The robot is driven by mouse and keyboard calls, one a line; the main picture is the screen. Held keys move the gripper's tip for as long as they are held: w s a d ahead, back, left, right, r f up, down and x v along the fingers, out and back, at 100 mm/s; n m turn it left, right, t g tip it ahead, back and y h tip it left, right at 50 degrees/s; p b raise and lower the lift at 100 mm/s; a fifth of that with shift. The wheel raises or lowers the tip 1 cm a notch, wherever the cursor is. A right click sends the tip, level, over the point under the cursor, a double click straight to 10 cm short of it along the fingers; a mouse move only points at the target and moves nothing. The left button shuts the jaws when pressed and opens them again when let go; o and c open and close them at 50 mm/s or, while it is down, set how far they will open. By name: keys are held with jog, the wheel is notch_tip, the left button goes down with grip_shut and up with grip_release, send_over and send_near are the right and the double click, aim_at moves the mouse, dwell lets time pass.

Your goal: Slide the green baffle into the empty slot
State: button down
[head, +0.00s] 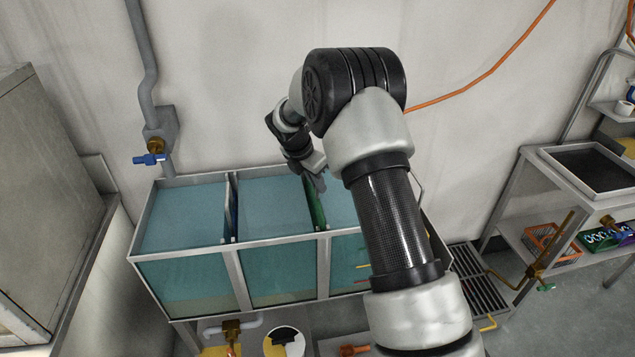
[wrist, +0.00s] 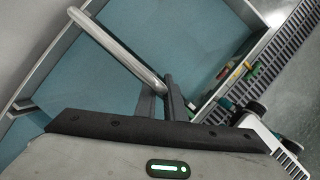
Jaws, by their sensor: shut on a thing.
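The green baffle (head: 316,208) shows as a thin upright strip at the divider between the middle and right compartments of the water tank (head: 284,241). My gripper (head: 317,183) is shut on its upper edge, above the back part of the tank. I cannot tell whether the baffle's edges sit inside the slot or how deep it is. A dark blue baffle (head: 232,208) stands upright at the divider between the left and middle compartments. In the wrist view my gripper (wrist: 170,103) is over the blue-green water; the baffle is not clearly visible there.
A pipe with a blue-handled valve (head: 150,159) runs down the wall at the left. A grey cabinet (head: 50,190) stands at the far left. A floor grate (head: 478,285) and a metal bench (head: 545,185) are at the right. My arm hides part of the tank's right compartment.

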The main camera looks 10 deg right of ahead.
jog(key=shift+w+f+b, duration=0.1)
jog(key=shift+f+b, duration=2.65)
jog(key=shift+f, duration=2.55)
jog(key=c, duration=1.8)
grip_release()
jog(key=shift+o, duration=0.2)
jog(key=shift+s+f, duration=0.2)
notch_tip(320, 180, up, 16)
jog(key=p, duration=0.2)
send_over(316, 208)
jog(key=s+a, duration=0.3)
jog(key=a, duration=0.2)
jog(key=shift+r, duration=0.2)
